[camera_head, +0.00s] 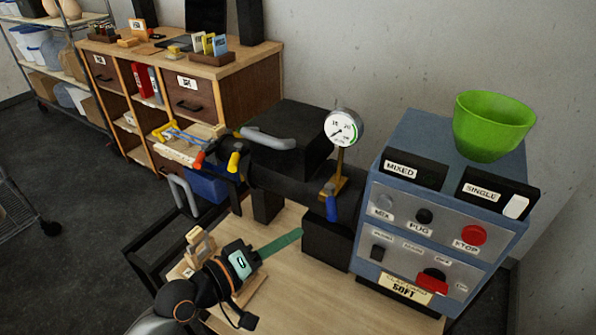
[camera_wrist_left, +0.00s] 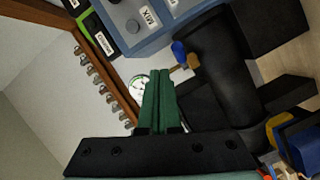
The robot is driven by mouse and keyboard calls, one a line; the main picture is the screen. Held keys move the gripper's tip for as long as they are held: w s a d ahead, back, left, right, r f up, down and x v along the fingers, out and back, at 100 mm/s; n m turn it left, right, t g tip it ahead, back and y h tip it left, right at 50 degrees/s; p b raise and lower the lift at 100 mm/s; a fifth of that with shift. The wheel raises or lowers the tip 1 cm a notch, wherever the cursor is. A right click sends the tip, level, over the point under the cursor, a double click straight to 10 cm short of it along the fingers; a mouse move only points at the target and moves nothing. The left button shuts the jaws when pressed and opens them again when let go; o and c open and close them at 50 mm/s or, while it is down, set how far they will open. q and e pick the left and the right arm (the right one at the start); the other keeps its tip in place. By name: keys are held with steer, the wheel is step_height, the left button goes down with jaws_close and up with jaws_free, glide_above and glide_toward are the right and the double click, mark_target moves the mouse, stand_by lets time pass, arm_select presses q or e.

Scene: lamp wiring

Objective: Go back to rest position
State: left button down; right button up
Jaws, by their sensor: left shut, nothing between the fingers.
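My left gripper (camera_head: 298,234) reaches in from the bottom left in the head view, low over the wooden table (camera_head: 375,312). Its long green fingers lie together, shut and empty, and point right toward the base of the black machine (camera_head: 288,155). In the left wrist view the green fingers (camera_wrist_left: 159,74) are side by side with nothing between them; the black machine body is to their right. From these views I cannot tell whether the fingertips touch anything. My right gripper is not in view.
A blue control box (camera_head: 441,215) with buttons stands right of the machine, with a green bowl (camera_head: 493,124) on top. A round gauge (camera_head: 344,128) rises from the machine. A wooden stand (camera_head: 200,245) is beside my left gripper. A cabinet (camera_head: 250,85) stands behind.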

arm_select(q)
steer(key=s+a+f+m+y, duration=0.2)
steer(key=s+a+f+y, duration=0.1)
steer(key=f, duration=0.6)
steer(key=s+a+f+m+g+y, duration=0.1)
steer(key=s+a+f+m+y, duration=0.1)
steer(key=s+a+f, duration=0.3)
steer(key=s+a+f+m+g+y, duration=0.1)
steer(key=s+a+f+y, duration=0.3)
steer(key=s+f, duration=0.5)
step_height(320, 180, down, 4)
steer(key=shift+r+m, duration=0.2)
steer(key=shift+m, duration=0.2)
steer(key=shift+s, duration=0.1)
